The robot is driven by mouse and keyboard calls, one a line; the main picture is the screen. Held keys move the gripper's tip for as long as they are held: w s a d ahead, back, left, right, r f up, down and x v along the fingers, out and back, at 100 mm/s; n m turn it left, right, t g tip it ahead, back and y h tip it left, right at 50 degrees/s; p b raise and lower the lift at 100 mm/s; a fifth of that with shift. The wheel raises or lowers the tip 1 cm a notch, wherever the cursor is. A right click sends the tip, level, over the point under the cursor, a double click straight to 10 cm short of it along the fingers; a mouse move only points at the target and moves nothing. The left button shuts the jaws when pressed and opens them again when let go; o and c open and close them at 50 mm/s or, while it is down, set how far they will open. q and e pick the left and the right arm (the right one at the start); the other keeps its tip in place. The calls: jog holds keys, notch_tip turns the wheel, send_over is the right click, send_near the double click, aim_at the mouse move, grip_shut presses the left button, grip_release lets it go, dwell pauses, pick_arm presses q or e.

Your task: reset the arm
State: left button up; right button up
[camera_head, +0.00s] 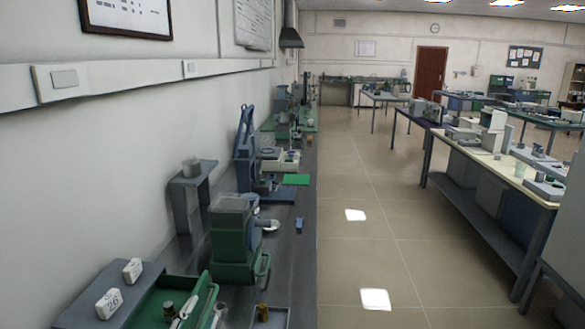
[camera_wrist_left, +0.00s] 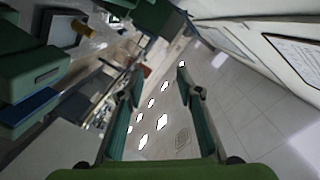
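My left gripper (camera_wrist_left: 158,88) shows in the left wrist view, its two dark green fingers spread wide apart. Nothing is between them; the far room and bright light panels show through the gap. I cannot clearly make out this gripper in the head view. My right gripper is in neither view. The left wrist view is strongly tilted, with a green device with a handle (camera_wrist_left: 35,78) at its left side.
A long dark bench (camera_head: 295,240) runs along the left wall. It carries a green device (camera_head: 230,235), a green tray (camera_head: 195,305), a blue stand (camera_head: 244,145) and a small green mat (camera_head: 296,180). The tiled aisle (camera_head: 365,240) is clear. Tables (camera_head: 500,165) stand at right.

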pick_arm(q)
jog(key=s+a+f+n+g+y, duration=0.1)
jog(key=s+a+f+n+g, duration=0.2)
jog(key=s+f+n+g, duration=0.7)
jog(key=s+d+f+m+g, duration=0.1)
jog(key=s+f+g, duration=0.1)
jog(key=s+f, duration=0.55)
jog(key=s+f+g, duration=0.1)
jog(key=s+f, duration=0.4)
jog(key=s, duration=0.6)
notch_tip(320, 180, down, 25)
jog(key=g, duration=0.2)
jog(key=s+a+f, duration=0.2)
jog(key=s+f, duration=1.5)
jog(key=s, duration=0.1)
jog(key=shift+a+m+g, duration=0.3)
jog(key=shift+a+g, duration=0.1)
jog(key=shift+w+f, duration=0.1)
